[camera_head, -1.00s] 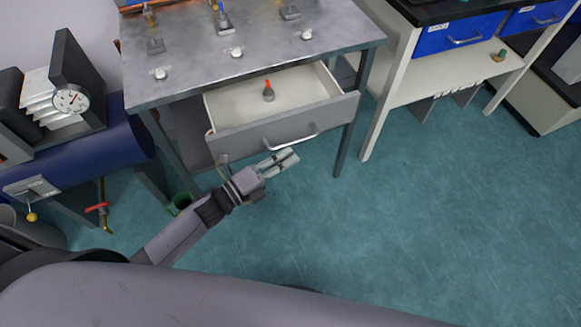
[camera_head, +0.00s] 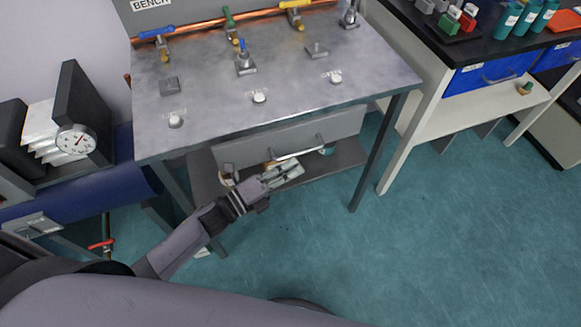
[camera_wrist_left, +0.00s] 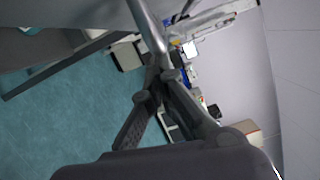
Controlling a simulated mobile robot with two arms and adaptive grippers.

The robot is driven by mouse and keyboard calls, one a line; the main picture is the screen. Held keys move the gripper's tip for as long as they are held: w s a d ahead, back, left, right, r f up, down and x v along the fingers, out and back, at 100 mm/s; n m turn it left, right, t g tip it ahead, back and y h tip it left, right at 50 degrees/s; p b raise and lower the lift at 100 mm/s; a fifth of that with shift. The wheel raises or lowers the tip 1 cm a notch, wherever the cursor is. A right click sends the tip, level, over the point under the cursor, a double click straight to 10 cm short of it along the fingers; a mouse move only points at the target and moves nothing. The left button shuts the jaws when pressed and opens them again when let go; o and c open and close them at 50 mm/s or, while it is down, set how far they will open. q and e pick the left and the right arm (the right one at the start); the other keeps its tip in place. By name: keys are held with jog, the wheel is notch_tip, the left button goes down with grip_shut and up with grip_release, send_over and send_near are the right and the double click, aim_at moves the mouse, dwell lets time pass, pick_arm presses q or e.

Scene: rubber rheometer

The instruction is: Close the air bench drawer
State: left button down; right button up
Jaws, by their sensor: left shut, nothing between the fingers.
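The air bench (camera_head: 210,110) has a grey metal top with valves. Its grey drawer front (camera_head: 250,150) sits close under the top's front edge, and the drawer's inside is hidden. I cannot tell whether it is fully flush. A pale bar handle (camera_head: 301,152) runs across the front. My left gripper (camera_head: 294,171) is shut and empty, in front of the drawer front just below the handle. In the left wrist view its fingers (camera_wrist_left: 156,82) meet close to a grey bar; contact is not clear. My right gripper is not in view.
A white-framed bench (camera_head: 415,125) with blue drawers stands at the right. Below the drawer is a lower shelf (camera_head: 345,157). The teal floor in front is clear.

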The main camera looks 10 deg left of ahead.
pick_arm(q)
jog(key=v, duration=1.2)
jog(key=s+a+f+n+g+y+p, duration=0.1)
jog(key=s+a+f+n+y, duration=0.2)
jog(key=f+n, duration=0.45)
jog(key=s+a+f+n+g+y+p, duration=0.1)
jog(key=s+a+f+n+g+y, duration=0.2)
jog(key=f, duration=0.7)
jog(key=s+a+f+n+y+p, duration=0.1)
jog(key=a+f+n+y, duration=0.2)
jog(key=f+n+y, duration=0.45)
jog(key=s+d+f+n+g, duration=0.1)
jog(key=s+f+n+g, duration=0.1)
jog(key=s+f, duration=0.3)
jog(key=s+d+f+n+g+p, duration=0.1)
jog(key=s+f+n+g, duration=0.2)
jog(key=s, duration=0.7)
jog(key=s+d+f+n+g+h, duration=0.1)
jog(key=s+f+n+g, duration=0.2)
jog(key=s+f, duration=0.3)
jog(key=shift+s+d+f+g, duration=0.3)
jog(key=shift+s+d+g, duration=0.1)
jog(key=shift+s, duration=0.5)
